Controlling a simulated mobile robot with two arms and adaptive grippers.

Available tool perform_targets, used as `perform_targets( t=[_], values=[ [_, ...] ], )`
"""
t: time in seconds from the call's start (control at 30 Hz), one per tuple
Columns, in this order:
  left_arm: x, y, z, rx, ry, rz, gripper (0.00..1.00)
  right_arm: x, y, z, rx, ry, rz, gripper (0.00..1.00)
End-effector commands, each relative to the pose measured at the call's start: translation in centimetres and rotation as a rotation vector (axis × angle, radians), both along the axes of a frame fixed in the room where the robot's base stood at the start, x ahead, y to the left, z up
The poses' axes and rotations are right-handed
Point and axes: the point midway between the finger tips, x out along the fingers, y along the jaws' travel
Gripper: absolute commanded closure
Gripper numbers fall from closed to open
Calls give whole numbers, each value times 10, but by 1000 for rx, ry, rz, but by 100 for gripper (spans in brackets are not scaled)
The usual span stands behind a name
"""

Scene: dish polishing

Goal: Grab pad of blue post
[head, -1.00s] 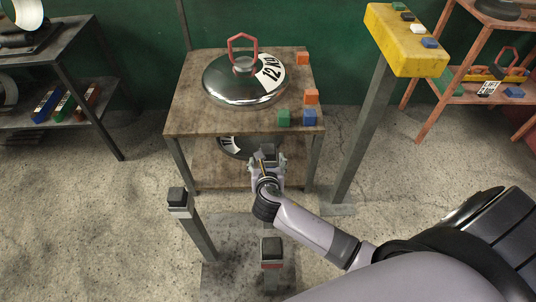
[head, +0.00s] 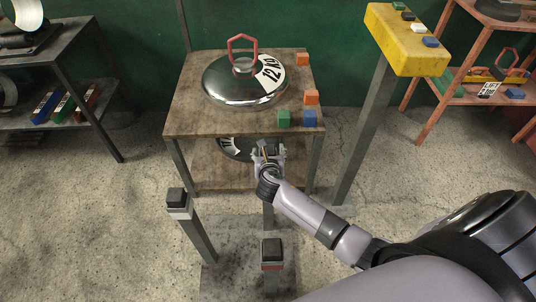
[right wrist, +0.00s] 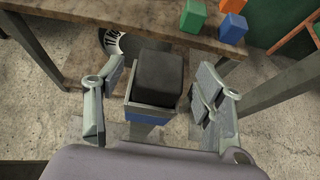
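In the right wrist view the blue post (right wrist: 148,116) shows a blue band under a grey collar, with a black block-shaped pad (right wrist: 158,78) on top. My right gripper (right wrist: 162,84) is open, with one finger left of the pad and the other right of it. A gap shows on both sides, so neither finger visibly touches the pad. In the head view my right gripper (head: 267,151) is at the front edge of the wooden table and largely hides the pad. My left gripper is not in view.
Two other padded posts stand nearby, one with a white band (head: 178,210) and one with a red band (head: 272,266). The wooden table (head: 190,118) behind bears a lidded metal dish (head: 225,88) and several small coloured blocks. A yellow-topped stand (head: 385,45) is at right.

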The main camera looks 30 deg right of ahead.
Motion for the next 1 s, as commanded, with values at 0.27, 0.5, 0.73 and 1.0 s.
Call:
perform_targets(
  t=[0.27,0.5,0.73,1.0],
  values=[
    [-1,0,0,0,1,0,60,0,0,0,-1,0,0,58],
    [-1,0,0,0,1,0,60,0,0,0,-1,0,0,74],
    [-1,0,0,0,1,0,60,0,0,0,-1,0,0,89],
    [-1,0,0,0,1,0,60,0,0,1,-1,-1,0,92]
  ],
)
